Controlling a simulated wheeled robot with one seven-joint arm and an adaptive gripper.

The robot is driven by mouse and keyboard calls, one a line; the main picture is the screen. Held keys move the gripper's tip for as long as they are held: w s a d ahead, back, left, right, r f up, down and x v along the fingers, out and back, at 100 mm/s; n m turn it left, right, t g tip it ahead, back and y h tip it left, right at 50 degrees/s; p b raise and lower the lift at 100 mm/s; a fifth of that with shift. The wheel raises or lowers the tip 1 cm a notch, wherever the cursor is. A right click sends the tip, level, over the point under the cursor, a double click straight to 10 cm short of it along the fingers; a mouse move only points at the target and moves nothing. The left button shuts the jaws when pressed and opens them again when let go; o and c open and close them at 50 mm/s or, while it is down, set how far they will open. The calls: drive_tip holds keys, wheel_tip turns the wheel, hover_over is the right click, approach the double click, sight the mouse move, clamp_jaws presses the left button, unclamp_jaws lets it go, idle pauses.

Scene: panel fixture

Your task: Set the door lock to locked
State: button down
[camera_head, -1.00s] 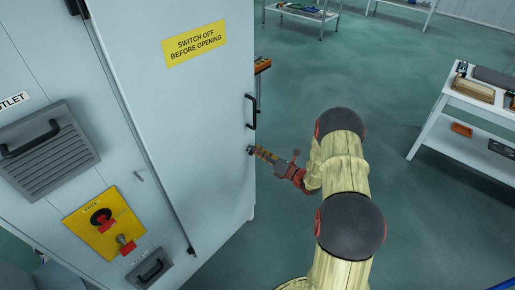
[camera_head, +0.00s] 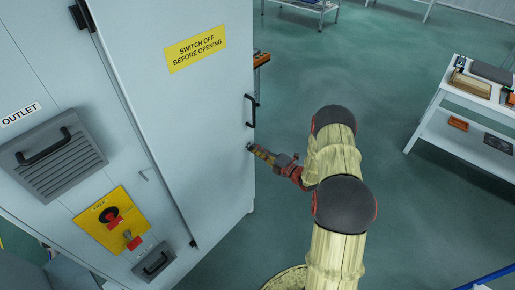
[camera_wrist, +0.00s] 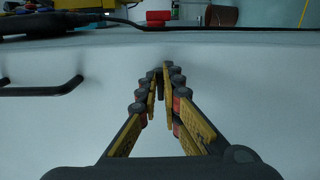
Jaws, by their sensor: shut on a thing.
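The pale grey cabinet door (camera_head: 205,120) carries a black bar handle (camera_head: 252,111) near its right edge. The handle also shows at the left of the wrist view (camera_wrist: 40,88). The door lock (camera_wrist: 160,74) is a small dark piece below the handle, mostly hidden between my fingertips. My gripper (camera_head: 254,149) reaches it from the right and is shut on it, close against the door. In the wrist view the yellow and black fingers (camera_wrist: 161,82) converge on the lock. I cannot tell which way the lock is turned.
A yellow switch plate (camera_head: 112,233) with red parts and a vented outlet panel (camera_head: 55,165) are on the cabinet's left face. A white table (camera_head: 440,105) with trays stands at the right. The floor between is clear.

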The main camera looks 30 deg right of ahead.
drive_tip(key=shift+m, duration=0.3)
drive_tip(key=c, duration=2)
unclamp_jaws()
drive_tip(key=shift+c, duration=0.2)
drive_tip(key=shift+o, duration=0.3)
drive_tip(key=shift+d, duration=0.1)
drive_tip(key=v, duration=1.2)
